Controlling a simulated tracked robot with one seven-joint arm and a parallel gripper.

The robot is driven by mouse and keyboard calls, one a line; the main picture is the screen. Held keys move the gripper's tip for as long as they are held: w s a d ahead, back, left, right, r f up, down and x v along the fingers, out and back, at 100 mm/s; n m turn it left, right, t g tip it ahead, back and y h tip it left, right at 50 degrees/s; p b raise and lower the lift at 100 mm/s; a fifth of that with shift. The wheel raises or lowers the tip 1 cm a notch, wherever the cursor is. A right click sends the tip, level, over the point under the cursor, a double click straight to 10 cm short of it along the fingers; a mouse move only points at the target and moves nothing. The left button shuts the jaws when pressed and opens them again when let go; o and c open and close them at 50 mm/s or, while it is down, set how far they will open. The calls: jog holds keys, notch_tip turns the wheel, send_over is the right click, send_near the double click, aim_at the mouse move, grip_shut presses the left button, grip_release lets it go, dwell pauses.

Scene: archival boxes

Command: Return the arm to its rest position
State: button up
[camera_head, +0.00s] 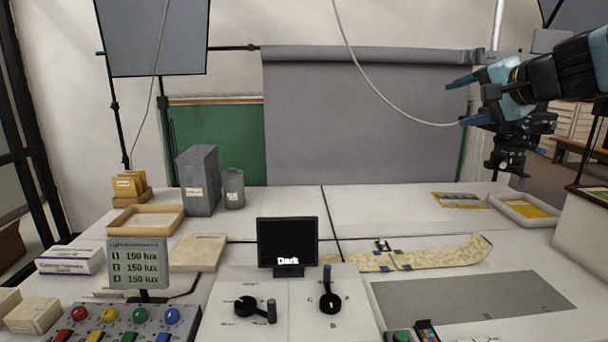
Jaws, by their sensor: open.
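My gripper (462,102) is in the upper right of the head view, raised well above the table (400,215). Its two blue fingers point left and stand apart, with nothing between them. My arm (560,72) reaches in from the right edge. The gripper touches nothing on the table.
A small screen reading "Dark" (287,242) and a panel with two levers stand front centre. A grey box (198,180), canister (233,188) and wooden tray (147,219) are left. A patterned strip (430,257) lies right of centre. A white tray (525,210) is at right.

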jog(key=s+a+f+n+g+h, duration=0.2)
jog(key=s+a+f+n+g, duration=0.2)
jog(key=s+f, duration=0.4)
jog(key=s+a+f+n+g+h, duration=0.2)
jog(key=s+a+f+n+g, duration=0.2)
jog(key=f, duration=0.7)
jog(key=s+n, duration=0.2)
jog(key=s, duration=0.2)
jog(key=shift+a+f, duration=0.2)
jog(key=shift+f, duration=0.05)
jog(key=shift+s, duration=0.1)
dwell(0.7)
